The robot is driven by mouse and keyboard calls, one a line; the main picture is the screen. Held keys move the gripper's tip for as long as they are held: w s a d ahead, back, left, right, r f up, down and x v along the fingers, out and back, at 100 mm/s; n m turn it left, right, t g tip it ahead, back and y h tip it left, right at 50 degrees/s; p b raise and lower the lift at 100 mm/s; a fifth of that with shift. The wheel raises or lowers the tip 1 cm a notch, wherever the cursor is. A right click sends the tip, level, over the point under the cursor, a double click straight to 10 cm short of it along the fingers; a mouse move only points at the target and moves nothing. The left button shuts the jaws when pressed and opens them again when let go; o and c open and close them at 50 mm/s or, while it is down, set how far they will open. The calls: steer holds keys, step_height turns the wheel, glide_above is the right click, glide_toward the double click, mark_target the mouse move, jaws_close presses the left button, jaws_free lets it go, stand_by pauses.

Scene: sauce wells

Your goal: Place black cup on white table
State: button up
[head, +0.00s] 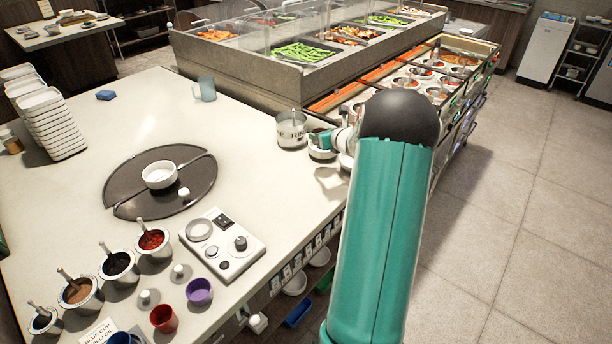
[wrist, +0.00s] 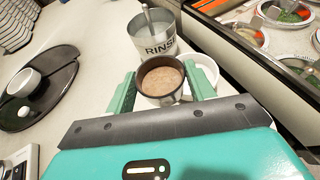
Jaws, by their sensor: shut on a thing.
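The cup looks roughly upright. In the head view my gripper (head: 335,143) is at the right edge of the white table (head: 235,125), partly hidden by my arm.
The metal RINSE pot (head: 291,129) stands just beyond the cup, and a white bowl (wrist: 207,68) sits beside it. A black round tray (head: 125,188) holds a white bowl (head: 160,174). Sauce pots, small cups and a control panel (head: 222,243) occupy the front. Clear tabletop lies between tray and pot.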

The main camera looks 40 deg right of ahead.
steer(key=s+a+f, duration=0.1)
steer(key=a+f, duration=0.1)
steer(key=s+a+f, duration=0.1)
steer(key=a+f, duration=0.2)
steer(key=s+a+f, duration=0.2)
steer(key=shift+a+f, duration=0.15)
steer(key=shift+a, duration=0.25)
steer(key=f, duration=0.3)
steer(key=shift+s+a+f, duration=0.2)
steer(key=shift+a, duration=0.1)
steer(key=shift+f, duration=0.25)
steer(key=shift+f, duration=0.15)
steer(key=o, duration=1)
